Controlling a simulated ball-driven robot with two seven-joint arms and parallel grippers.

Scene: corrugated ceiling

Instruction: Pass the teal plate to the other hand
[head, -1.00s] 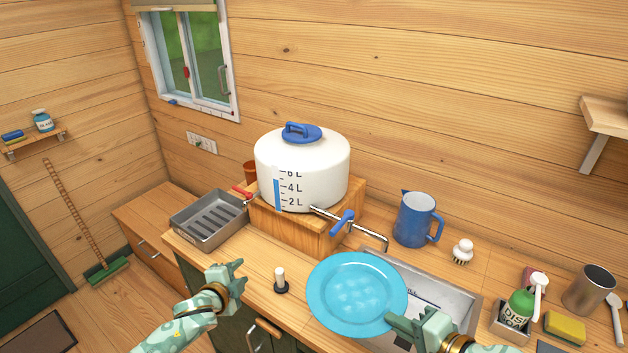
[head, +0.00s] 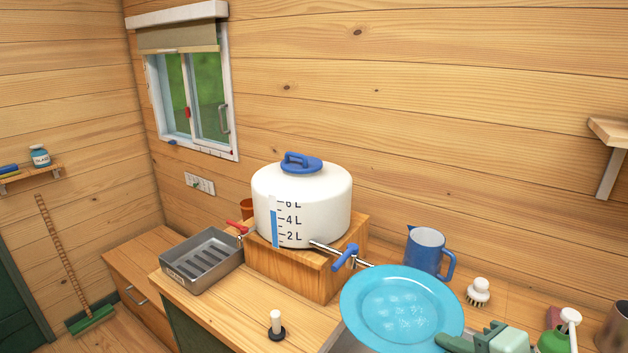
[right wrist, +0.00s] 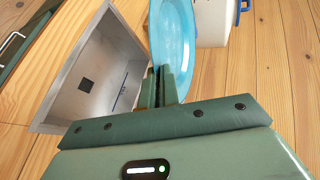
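The teal plate (head: 402,308) is held up, tilted, over the sink area in the head view, with several pale marks on its face. My right gripper (head: 468,340) is at the plate's lower right rim. In the right wrist view the plate (right wrist: 174,40) shows nearly edge-on, its rim between the two closed fingers of my right gripper (right wrist: 160,85). My left gripper is out of the head view now.
The sink (right wrist: 95,75) lies below the plate. A white water tank (head: 302,208) with a tap (head: 345,257) stands on a wooden box behind. A blue jug (head: 427,251), a grey tray (head: 202,262) and a dark-based peg (head: 276,325) are nearby.

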